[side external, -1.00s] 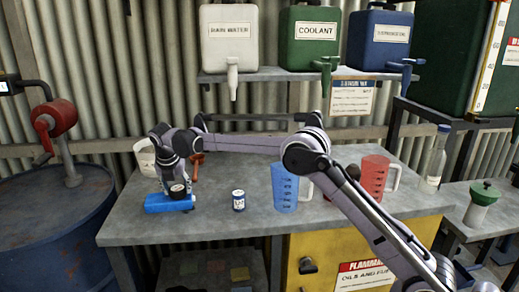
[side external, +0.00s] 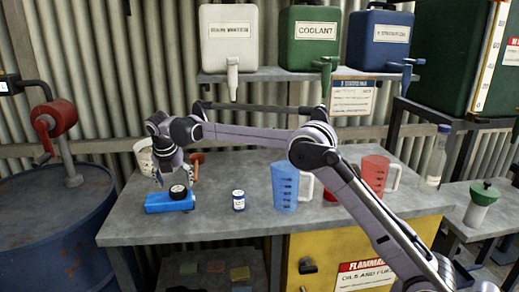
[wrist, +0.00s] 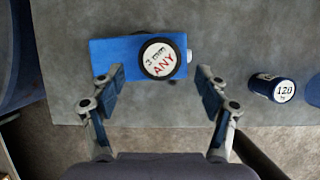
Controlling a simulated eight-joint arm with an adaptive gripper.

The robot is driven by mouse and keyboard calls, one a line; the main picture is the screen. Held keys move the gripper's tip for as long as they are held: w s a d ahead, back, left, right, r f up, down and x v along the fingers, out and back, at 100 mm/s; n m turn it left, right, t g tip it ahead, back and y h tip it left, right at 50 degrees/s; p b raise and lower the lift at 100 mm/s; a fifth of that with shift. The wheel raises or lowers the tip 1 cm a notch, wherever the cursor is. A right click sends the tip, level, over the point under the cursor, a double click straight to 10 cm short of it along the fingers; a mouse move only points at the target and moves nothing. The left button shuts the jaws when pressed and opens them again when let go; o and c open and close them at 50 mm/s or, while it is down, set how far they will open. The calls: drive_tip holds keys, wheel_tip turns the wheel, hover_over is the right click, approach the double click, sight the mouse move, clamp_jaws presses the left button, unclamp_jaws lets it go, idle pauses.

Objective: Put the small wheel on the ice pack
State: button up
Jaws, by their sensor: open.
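The small wheel (side external: 178,191), black with a white face marked in text, rests on top of the blue ice pack (side external: 160,204) near its right end. In the wrist view the wheel (wrist: 160,59) lies over the right part of the ice pack (wrist: 112,50), its edge close to the pack's near side. My gripper (side external: 175,180) is just above the wheel and the pack. In the wrist view my gripper (wrist: 160,82) is open and empty, its fingers spread to either side and apart from the wheel.
A blue measuring jug (side external: 286,188) and a red jug (side external: 373,177) stand farther right. A white cup (side external: 146,158) and an orange-brown item (side external: 197,159) are behind. The bench (side external: 235,226) is clear in front.

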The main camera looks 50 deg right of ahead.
drive_tip(key=v, duration=0.9)
drive_tip(key=s+d+r+m+y, duration=0.1)
drive_tip(key=s+d+r+m, duration=0.15)
drive_tip(key=s+m, duration=0.5)
drive_tip(key=s+f+m+t, duration=0.1)
drive_tip(key=s+f+m, duration=0.2)
drive_tip(key=s+m, duration=0.3)
drive_tip(key=s+d+f+m+t+y, duration=0.1)
drive_tip(key=s+f+m, duration=0.3)
drive_tip(key=s+m, duration=0.3)
drive_tip(key=s+f+m+t+y, duration=0.1)
drive_tip(key=s+m, duration=0.5)
drive_tip(key=s, duration=0.8)
wheel_tip(320, 180, down, 3)
drive_tip(key=shift+s+d+r+t, duration=0.15)
drive_tip(key=shift+s+d+t, duration=0.05)
drive_tip(key=shift+s+t, duration=0.25)
drive_tip(key=shift+m, duration=0.25)
